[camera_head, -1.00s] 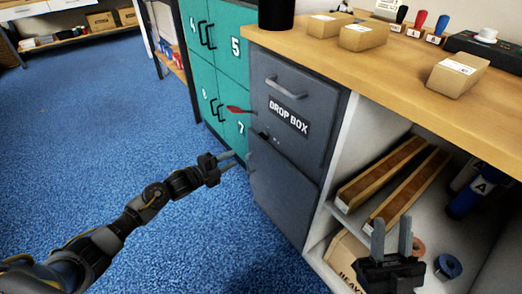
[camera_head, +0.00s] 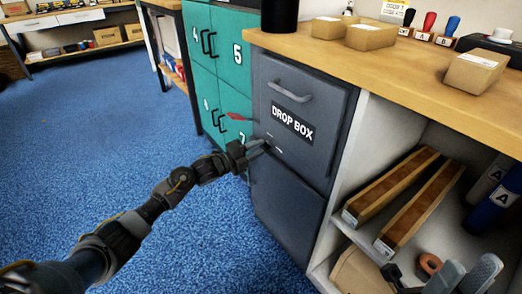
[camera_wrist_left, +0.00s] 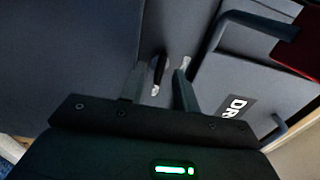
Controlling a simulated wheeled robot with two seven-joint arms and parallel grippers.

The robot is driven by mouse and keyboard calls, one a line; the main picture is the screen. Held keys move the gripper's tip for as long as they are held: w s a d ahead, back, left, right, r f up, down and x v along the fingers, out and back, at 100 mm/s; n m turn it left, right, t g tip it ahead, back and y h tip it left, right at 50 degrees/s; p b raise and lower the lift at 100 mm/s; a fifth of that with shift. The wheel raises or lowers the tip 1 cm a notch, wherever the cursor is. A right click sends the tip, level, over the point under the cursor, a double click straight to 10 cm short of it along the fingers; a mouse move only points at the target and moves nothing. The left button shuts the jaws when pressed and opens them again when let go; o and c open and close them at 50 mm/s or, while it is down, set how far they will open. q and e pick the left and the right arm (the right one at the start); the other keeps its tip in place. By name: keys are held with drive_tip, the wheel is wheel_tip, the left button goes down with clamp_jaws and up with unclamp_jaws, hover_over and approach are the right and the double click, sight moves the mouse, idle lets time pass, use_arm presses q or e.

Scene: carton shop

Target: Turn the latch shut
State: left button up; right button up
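In the left wrist view, a small black latch lever with a pale tip (camera_wrist_left: 158,75) lies between the two fingers of my left gripper (camera_wrist_left: 158,88). The fingers are apart, with a gap to the lever. In the head view my left gripper (camera_head: 258,148) is at the left edge of the drop box front, below the red piece (camera_head: 240,117), and it largely hides the latch. My right gripper (camera_head: 464,278) is open and empty at the bottom right.
Teal lockers (camera_head: 222,60) stand left of the drop box. The counter (camera_head: 420,75) carries small cartons and stamps. Blue floor (camera_head: 110,130) is clear on the left.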

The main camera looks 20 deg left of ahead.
use_arm(q)
drive_tip(key=shift+x, duration=1)
clamp_jaws()
